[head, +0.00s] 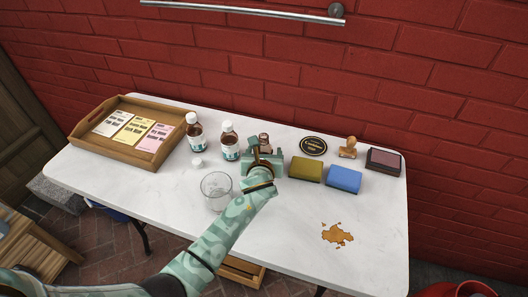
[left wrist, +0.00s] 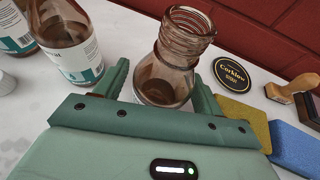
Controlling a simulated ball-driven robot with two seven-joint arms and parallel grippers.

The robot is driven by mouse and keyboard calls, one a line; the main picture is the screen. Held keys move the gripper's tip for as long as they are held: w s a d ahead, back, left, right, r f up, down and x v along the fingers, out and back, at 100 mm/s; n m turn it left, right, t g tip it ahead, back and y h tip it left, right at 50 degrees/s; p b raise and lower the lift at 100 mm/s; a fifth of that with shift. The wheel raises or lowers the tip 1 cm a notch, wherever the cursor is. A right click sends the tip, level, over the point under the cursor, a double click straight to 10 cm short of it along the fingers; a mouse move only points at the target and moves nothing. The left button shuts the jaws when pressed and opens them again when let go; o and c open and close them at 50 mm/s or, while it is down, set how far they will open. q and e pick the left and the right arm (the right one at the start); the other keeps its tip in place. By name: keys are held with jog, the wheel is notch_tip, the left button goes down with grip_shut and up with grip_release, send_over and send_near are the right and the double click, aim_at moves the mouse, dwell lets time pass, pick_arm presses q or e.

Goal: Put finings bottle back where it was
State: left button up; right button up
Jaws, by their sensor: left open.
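An uncapped brown glass bottle (left wrist: 188,38) with a bare screw neck stands on the table; it also shows just behind my left gripper in the head view (head: 263,139). My left gripper (head: 261,157) is open, with one finger on each side of this bottle's body; I cannot tell whether they touch it. Two brown bottles with white caps and white-and-teal labels, a left one (head: 194,130) and a right one (head: 229,143), stand to its left. The label names are too small to read, so I cannot tell which is the finings bottle. My right gripper is not in view.
A loose white cap (head: 197,162) and a clear glass (head: 216,190) are left of my arm. A wooden tray (head: 150,160) with cards is far left. Yellow (head: 305,169) and blue (head: 343,179) sponges, a round coaster (head: 313,146), a stamp (head: 348,150) and an ink pad (head: 383,161) lie right. A brown spill (head: 337,235) is near the front.

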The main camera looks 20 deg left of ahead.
pick_arm(q)
jog(key=p+v, duration=0.4)
jog(key=v, duration=0.7)
jog(key=shift+s+p, duration=0.3)
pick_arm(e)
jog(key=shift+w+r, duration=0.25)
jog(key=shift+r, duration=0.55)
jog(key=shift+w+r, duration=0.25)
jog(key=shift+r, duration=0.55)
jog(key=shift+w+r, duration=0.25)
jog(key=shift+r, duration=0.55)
